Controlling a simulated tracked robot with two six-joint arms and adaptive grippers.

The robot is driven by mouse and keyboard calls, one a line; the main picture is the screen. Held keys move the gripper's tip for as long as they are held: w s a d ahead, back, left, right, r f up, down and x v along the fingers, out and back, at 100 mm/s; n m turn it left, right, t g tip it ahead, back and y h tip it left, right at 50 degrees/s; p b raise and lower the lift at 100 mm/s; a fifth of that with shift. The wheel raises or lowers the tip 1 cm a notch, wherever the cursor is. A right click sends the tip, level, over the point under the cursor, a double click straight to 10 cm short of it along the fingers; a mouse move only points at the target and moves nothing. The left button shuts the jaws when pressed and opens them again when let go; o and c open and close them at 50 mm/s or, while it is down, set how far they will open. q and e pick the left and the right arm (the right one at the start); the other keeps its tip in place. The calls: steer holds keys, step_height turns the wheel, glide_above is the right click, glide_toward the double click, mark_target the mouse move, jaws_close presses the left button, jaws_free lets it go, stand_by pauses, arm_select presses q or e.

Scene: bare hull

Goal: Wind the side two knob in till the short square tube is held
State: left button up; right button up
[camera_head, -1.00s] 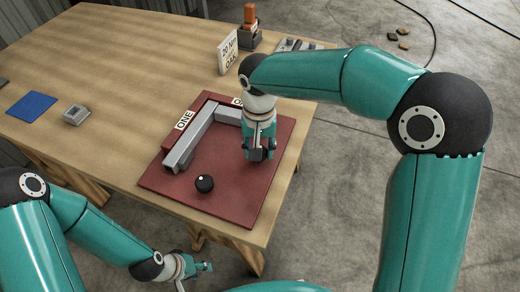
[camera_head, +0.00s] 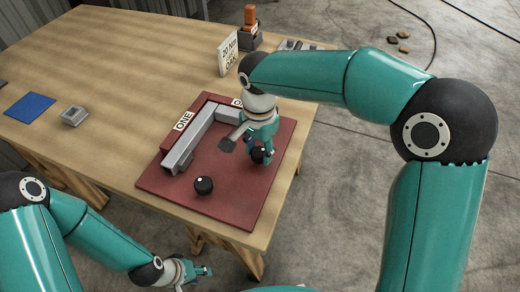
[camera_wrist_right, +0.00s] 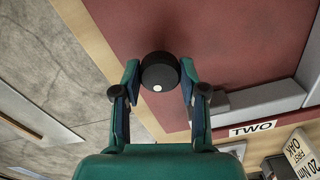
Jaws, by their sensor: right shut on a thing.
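The side two knob (camera_wrist_right: 160,72) is a black round knob with a white dot, between my right gripper's fingers (camera_wrist_right: 160,80). In the head view my right gripper (camera_head: 260,150) points down over the red board, shut on this knob (camera_head: 259,156). The short square tube (camera_wrist_right: 268,98) is grey and lies beside the TWO label; in the head view it (camera_head: 231,115) is partly behind my right wrist. I cannot tell whether anything presses on it. My left gripper (camera_head: 204,271) hangs low, off the table's front edge; its fingers are too small to read.
A longer grey tube (camera_head: 198,138) lies along the ONE side of the red board (camera_head: 232,205). Another black knob (camera_head: 204,186) stands near the front. A 20 Nm OAK sign (camera_head: 228,53), a blue mat (camera_head: 30,107) and a small grey block (camera_head: 74,116) are farther off.

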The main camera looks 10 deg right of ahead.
mark_target(259, 152)
stand_by(0.3)
steer(key=o, duration=1.1)
steer(key=shift+o, duration=0.2)
steer(key=shift+r, duration=0.1)
step_height(259, 152, up, 12)
steer(key=shift+f, duration=0.2)
